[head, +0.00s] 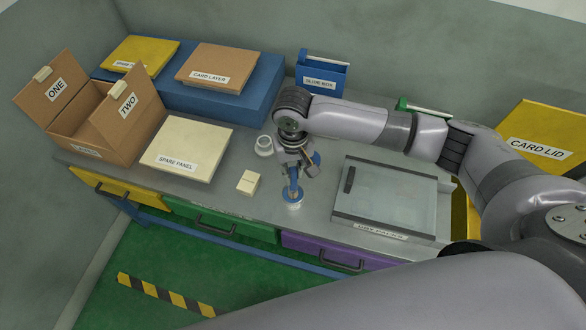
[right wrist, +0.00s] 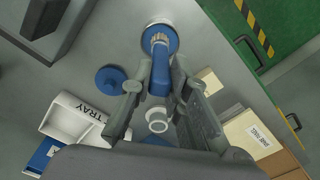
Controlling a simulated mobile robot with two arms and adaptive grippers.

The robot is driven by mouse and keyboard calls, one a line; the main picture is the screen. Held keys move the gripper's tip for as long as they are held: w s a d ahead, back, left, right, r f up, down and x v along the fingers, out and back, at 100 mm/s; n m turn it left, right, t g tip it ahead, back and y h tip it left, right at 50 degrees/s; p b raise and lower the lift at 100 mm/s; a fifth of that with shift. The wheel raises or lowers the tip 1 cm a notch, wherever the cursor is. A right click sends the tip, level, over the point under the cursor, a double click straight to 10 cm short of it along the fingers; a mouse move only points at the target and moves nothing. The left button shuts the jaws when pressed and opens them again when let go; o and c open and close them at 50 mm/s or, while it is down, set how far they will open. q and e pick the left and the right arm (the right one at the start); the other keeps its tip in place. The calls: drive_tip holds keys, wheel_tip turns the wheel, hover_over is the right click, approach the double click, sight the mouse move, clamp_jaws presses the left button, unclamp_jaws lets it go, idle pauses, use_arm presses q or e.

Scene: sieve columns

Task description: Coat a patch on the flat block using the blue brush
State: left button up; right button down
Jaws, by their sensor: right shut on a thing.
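My right gripper (head: 296,170) points down and is shut on the blue brush (head: 292,180), which hangs roughly upright. The brush's lower end is at the mouth of a small blue-and-white pot (head: 294,202) near the bench's front edge. In the right wrist view the blue handle (right wrist: 160,75) runs between my fingers towards that pot (right wrist: 160,38); the bristles are hidden. A small cream block (head: 248,182), seemingly the flat block, lies left of the pot and also shows in the right wrist view (right wrist: 208,81). My left gripper is not in view.
A white ring-topped holder (head: 264,146) stands behind the cream block. A blue disc (right wrist: 110,80) and a white tray (right wrist: 62,118) lie beside my gripper. Bare bench lies between block and panel.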

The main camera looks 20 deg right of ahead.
drive_tip(key=shift+s+f+p, duration=0.1)
drive_tip(key=shift+p, duration=0.4)
idle(1.8)
wheel_tip(320, 180, up, 7)
drive_tip(key=p, duration=0.9)
idle(0.8)
